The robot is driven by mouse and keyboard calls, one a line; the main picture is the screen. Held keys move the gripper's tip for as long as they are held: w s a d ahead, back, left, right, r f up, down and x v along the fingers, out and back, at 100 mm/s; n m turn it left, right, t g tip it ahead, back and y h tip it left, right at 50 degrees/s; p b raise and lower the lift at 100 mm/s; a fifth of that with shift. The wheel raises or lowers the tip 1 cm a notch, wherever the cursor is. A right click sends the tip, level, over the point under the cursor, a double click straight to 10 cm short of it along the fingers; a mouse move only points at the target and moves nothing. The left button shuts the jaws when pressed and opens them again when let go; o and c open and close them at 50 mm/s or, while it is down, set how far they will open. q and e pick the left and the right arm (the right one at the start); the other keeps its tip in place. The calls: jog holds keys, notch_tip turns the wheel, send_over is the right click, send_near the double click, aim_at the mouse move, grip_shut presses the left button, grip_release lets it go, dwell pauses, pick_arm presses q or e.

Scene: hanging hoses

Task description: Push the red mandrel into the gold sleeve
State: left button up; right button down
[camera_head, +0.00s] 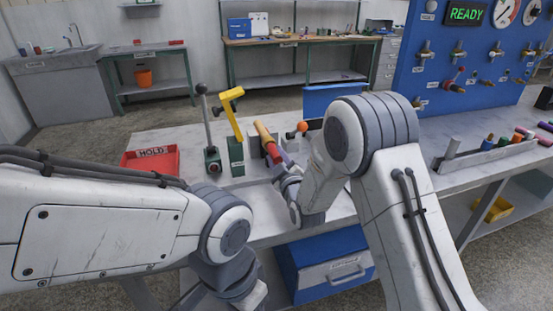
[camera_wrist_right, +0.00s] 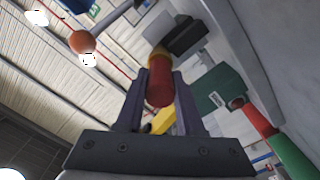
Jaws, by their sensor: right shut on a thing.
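The red mandrel (camera_head: 274,153) is a short red cylinder on the bench, in line with the gold sleeve (camera_head: 263,133). In the right wrist view the red mandrel (camera_wrist_right: 160,88) lies between the two fingers, and its far end meets the gold sleeve (camera_wrist_right: 157,57). I cannot tell how deep it sits in the sleeve. My right gripper (camera_head: 275,168) is shut on the mandrel; its fingers also show in the right wrist view (camera_wrist_right: 159,102). My left arm comes in from the left, but its gripper is out of view below.
Left of the sleeve stand a grey lever (camera_head: 206,120) and a yellow-handled clamp (camera_head: 231,102) on a green block (camera_head: 236,155). An orange ball knob (camera_head: 302,126) is close on the right. A red HOLD tray (camera_head: 150,158) lies left; a rack (camera_head: 475,155) lies right.

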jog(key=shift+w+a, duration=0.1)
jog(key=shift+w, duration=0.15)
dwell(0.3)
jog(key=shift+w+r, duration=0.15)
jog(key=shift+c, duration=2.2)
grip_release()
jog(key=shift+a, duration=0.1)
jog(key=b+v, duration=0.1)
jog(key=v, duration=0.9)
jog(key=shift+s+b, duration=0.25)
jog(key=shift+b, duration=0.15)
